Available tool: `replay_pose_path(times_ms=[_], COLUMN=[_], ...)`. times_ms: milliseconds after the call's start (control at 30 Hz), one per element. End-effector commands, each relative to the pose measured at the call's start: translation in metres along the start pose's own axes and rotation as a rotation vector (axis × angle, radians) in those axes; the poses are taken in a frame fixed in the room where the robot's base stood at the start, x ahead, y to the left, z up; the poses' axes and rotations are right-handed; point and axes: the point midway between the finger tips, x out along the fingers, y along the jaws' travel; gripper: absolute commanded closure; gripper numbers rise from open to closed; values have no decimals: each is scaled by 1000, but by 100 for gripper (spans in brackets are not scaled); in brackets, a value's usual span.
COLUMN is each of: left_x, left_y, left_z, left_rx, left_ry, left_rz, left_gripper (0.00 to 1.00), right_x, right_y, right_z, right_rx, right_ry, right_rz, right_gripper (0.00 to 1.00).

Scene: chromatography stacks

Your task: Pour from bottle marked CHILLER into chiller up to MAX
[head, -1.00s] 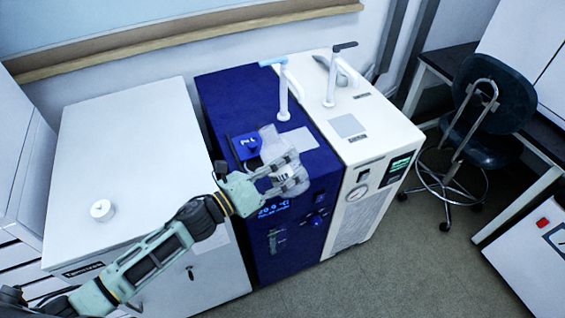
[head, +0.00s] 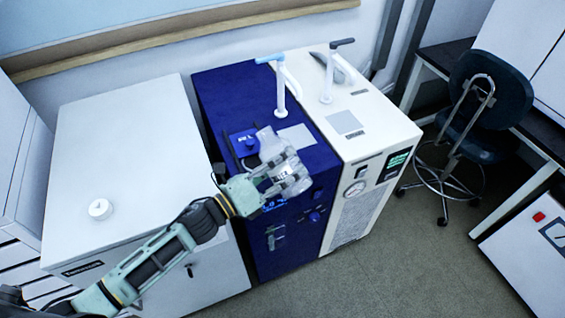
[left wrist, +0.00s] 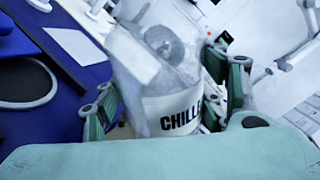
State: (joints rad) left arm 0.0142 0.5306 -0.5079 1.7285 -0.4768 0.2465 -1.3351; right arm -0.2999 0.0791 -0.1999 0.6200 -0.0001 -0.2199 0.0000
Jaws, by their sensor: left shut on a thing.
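The blue chiller (head: 225,92) stands in the middle of the head view, with a blue fitting (head: 243,143) on its top. My left gripper (head: 284,182) is shut on a clear bottle (head: 270,143) above the chiller's front top edge. In the left wrist view the bottle (left wrist: 150,75) sits between the fingers, and its white label (left wrist: 178,117) reads "CHILL", the rest hidden by a finger. The bottle looks tilted, its upper end near the blue fitting. The liquid level and any MAX mark cannot be made out. My right gripper is not in view.
A white tap with a blue handle (head: 280,85) rises from the chiller's back. A cream unit (head: 375,125) with its own tap stands against its right side. A white cabinet (head: 120,140) with a round knob is on the left. A dark chair (head: 490,95) stands at right.

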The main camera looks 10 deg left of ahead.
Motion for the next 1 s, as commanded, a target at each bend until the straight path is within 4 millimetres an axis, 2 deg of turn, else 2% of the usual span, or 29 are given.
replay_pose_path(times_ms=[367,567,1000], left_x=[1,1,1], left_y=[-3,-2,-1], left_z=[1,-3,-6], left_rx=[-19,-106,-159], left_ry=[-4,-10,-13], left_rz=[-6,-6,-6], left_gripper=[92,92,92], right_x=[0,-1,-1], right_y=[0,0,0], right_z=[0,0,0], right_rx=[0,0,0], right_ry=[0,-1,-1], right_rz=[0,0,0], right_gripper=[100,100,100])
